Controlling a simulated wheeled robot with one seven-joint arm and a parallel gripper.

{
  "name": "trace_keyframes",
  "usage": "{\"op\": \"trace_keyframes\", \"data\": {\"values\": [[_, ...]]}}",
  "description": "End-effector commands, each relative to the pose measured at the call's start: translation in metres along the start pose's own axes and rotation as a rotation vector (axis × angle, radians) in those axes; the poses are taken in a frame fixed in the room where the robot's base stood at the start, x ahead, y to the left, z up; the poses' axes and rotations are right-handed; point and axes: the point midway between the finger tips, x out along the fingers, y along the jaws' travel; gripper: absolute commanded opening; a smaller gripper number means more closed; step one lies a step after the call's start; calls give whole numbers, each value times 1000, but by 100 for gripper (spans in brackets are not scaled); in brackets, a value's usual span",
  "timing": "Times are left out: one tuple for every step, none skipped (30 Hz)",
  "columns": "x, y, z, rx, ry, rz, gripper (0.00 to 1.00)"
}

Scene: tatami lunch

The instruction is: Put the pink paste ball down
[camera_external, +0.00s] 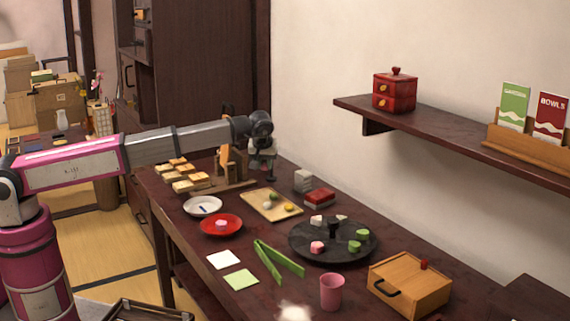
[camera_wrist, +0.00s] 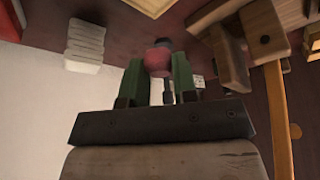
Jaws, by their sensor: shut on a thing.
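The pink paste ball (camera_wrist: 158,60) is a small rounded lump held between the two green fingers of my gripper (camera_wrist: 158,75) in the wrist view. In the external view my gripper (camera_external: 270,175) hangs over the far part of the dark table (camera_external: 330,222), beside the wooden stand. The ball cannot be made out there. A light wooden tray (camera_external: 262,213) with several small coloured balls lies just in front of my gripper; its edge seems to show at the top of the wrist view (camera_wrist: 150,4).
A wooden stand (camera_external: 228,160) rises close beside my gripper; it also shows in the wrist view (camera_wrist: 240,45). A grey-white stack (camera_external: 303,181), red plate (camera_external: 208,228), white plate (camera_external: 203,205) and dark round tray (camera_external: 300,248) stand nearby. The wall is close behind.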

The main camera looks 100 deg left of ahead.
Motion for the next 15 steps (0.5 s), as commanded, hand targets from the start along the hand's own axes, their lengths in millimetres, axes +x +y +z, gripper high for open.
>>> {"op": "trace_keyframes", "data": {"values": [[3, 6, -6, 68, 0, 30, 5], [4, 9, -9, 112, -1, 48, 5], [6, 13, -13, 169, 0, 72, 5], [8, 16, -16, 211, -1, 90, 5], [9, 19, -18, 255, 0, 108, 5], [10, 24, -22, 311, 0, 131, 5], [12, 27, -24, 352, -1, 149, 5], [13, 30, -28, 394, 0, 166, 5], [14, 33, -32, 447, 0, 188, 5], [15, 36, -35, 486, -1, 204, 5], [16, 39, -37, 524, 0, 221, 5], [17, 42, -40, 573, -1, 241, 5], [18, 45, -43, 607, -1, 254, 5], [18, 47, -45, 639, -1, 268, 5], [19, 50, -48, 679, -1, 285, 5]]}}
